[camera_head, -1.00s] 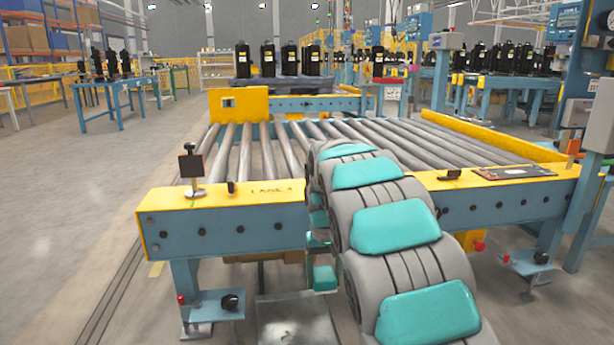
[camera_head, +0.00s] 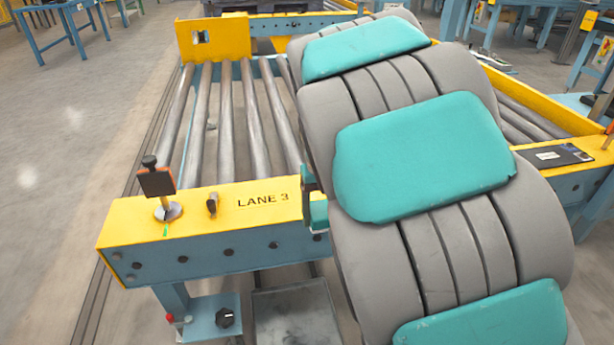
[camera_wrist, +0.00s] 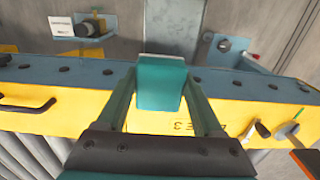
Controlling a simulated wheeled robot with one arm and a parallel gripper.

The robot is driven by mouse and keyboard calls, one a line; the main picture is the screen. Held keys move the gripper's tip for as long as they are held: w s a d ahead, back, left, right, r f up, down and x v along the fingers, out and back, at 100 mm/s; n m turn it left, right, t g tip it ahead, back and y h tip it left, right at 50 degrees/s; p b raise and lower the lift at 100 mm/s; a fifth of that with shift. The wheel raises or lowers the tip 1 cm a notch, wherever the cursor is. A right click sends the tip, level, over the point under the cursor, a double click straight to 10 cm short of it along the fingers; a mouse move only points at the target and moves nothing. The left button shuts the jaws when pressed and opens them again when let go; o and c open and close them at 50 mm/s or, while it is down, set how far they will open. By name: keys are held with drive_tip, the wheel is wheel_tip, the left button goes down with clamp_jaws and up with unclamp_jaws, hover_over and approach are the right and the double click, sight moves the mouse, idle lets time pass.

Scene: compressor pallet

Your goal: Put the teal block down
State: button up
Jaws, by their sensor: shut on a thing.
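The teal block (camera_wrist: 161,85) is a small box between the two fingers of my gripper (camera_wrist: 161,76) in the wrist view. My gripper is shut on it and holds it in front of the conveyor's yellow and blue front beam (camera_wrist: 75,104). Nothing visible supports the block from below. In the head view my gripper is mostly hidden behind my grey and teal arm. A small teal piece shows at the arm's left edge, by the "LANE 3" lettering; I cannot tell whether it is the block or a finger.
The roller conveyor (camera_head: 208,125) has bare rollers left of my arm. A small dark plate on a stand (camera_head: 157,182) rises from the front beam (camera_head: 170,215). A dark flat panel (camera_head: 560,155) lies on the beam at right.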

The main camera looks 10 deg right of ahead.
drive_tip(key=w, duration=0.5)
drive_tip(key=w+f+p, duration=0.1)
drive_tip(key=w, duration=0.9)
drive_tip(key=shift+w+d+f+p, duration=0.1)
drive_tip(key=shift+d+f+p, duration=0.15)
drive_tip(key=shift+d+p, duration=0.1)
drive_tip(key=shift+f, duration=1.8)
drive_tip(key=shift+f, duration=0.1)
drive_tip(key=o, duration=1.2)
